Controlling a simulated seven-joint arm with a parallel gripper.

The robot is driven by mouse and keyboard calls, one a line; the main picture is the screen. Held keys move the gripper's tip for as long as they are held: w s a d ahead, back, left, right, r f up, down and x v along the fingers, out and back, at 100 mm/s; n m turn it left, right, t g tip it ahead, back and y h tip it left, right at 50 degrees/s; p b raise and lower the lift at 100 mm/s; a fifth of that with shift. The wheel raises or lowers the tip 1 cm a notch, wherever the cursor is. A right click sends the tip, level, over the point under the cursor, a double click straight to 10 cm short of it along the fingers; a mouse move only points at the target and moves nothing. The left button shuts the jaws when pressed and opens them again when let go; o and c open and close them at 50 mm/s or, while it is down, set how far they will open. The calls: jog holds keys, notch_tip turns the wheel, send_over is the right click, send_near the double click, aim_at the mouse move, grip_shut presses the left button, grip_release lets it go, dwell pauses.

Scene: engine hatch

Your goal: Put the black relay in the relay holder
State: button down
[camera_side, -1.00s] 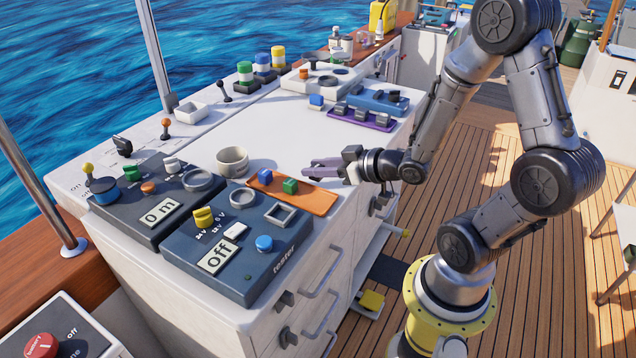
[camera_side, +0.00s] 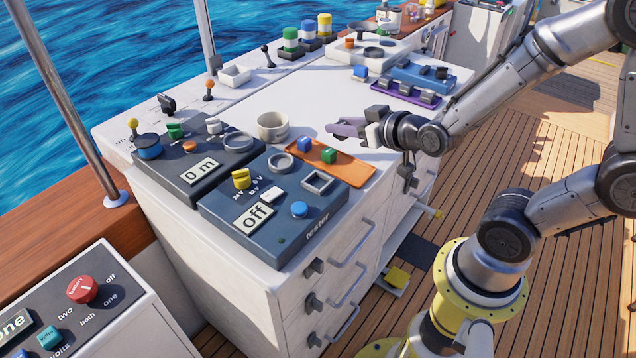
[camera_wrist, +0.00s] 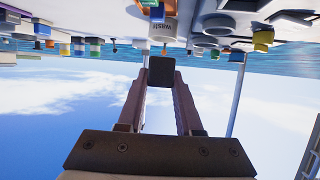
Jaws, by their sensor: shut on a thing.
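My gripper (camera_side: 333,129) hangs level over the white worktop, behind the orange tray (camera_side: 355,174), fingers pointing left in the side view. In the wrist view its two fingers are shut on a black block, the black relay (camera_wrist: 161,71), held at the fingertips. The relay is hard to make out in the side view. The dark blue tester (camera_side: 275,210) is in front and left of the gripper. It has an empty square frame (camera_side: 317,173) on top, which may be the relay holder; I cannot tell for sure.
A blue block (camera_side: 304,144) and a green block (camera_side: 328,156) sit on the orange tray. A white cup (camera_side: 272,127) stands left of the gripper. A purple strip (camera_side: 405,97) with several grey pieces and a blue box (camera_side: 425,77) lie behind. The middle worktop is clear.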

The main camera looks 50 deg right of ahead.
jog(key=n+y, duration=0.2)
send_over(319, 185)
jog(key=shift+y, duration=0.3)
jog(key=shift+f, duration=3.55)
